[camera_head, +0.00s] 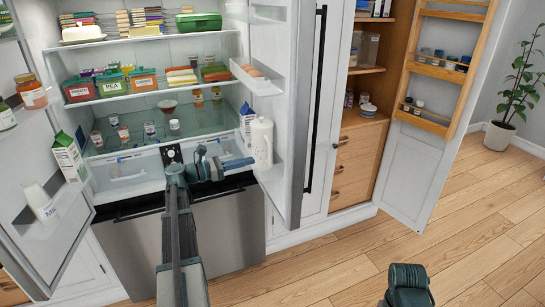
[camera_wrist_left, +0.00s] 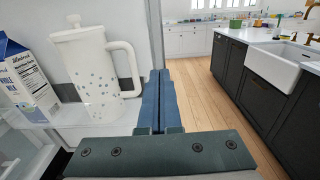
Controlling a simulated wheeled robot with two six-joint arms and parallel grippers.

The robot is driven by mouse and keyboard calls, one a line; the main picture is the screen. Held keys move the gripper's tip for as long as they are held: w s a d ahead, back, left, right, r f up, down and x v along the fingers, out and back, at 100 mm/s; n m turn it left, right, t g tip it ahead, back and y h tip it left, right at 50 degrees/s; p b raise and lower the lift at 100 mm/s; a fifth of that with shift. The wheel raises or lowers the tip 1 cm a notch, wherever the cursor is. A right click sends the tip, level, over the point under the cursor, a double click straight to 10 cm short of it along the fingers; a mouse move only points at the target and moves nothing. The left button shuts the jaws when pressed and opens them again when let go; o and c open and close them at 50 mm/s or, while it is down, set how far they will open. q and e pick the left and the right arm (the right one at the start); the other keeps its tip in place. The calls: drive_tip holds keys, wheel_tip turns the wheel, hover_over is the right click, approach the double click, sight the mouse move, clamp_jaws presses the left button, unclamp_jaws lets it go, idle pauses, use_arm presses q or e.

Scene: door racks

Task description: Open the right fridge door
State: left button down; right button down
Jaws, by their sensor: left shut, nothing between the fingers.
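The right fridge door (camera_head: 294,120) stands open in the head view, its inner shelves facing left and its long dark handle (camera_head: 316,100) on the outer face. My left gripper (camera_head: 247,162) is shut and empty on the inner side of this door, close beside the white jug (camera_head: 261,143) on the door shelf. In the left wrist view, the shut fingers (camera_wrist_left: 160,85) point at the door's edge (camera_wrist_left: 155,35), right of the jug (camera_wrist_left: 98,75). I cannot tell whether they touch the door. My right gripper is out of view; only part of my right arm shows at the bottom.
The left fridge door (camera_head: 35,165) is also open, holding jars and a milk carton (camera_head: 68,155). Fridge shelves (camera_head: 155,92) hold food boxes. An open wooden door rack (camera_head: 437,65) stands right of the fridge. The wooden floor (camera_head: 350,250) in front is clear.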

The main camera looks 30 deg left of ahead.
use_arm(q)
approach(314, 148)
drive_tip(key=shift+s+a+r, duration=0.25)
drive_tip(key=shift+s, duration=0.3)
drive_tip(key=shift+s+a+r, duration=0.25)
drive_tip(key=shift+s, duration=0.3)
drive_tip(key=x, duration=1.1)
drive_tip(key=shift+w+d, duration=0.2)
drive_tip(key=shift+d, duration=0.15)
drive_tip(key=shift+s, duration=0.1)
drive_tip(key=shift+s, duration=0.2)
drive_tip(key=s+a, duration=0.2)
drive_tip(key=s, duration=0.4)
drive_tip(key=s+a, duration=0.2)
drive_tip(key=s, duration=0.4)
drive_tip(key=shift+s+a, duration=0.25)
drive_tip(key=shift+s, duration=0.15)
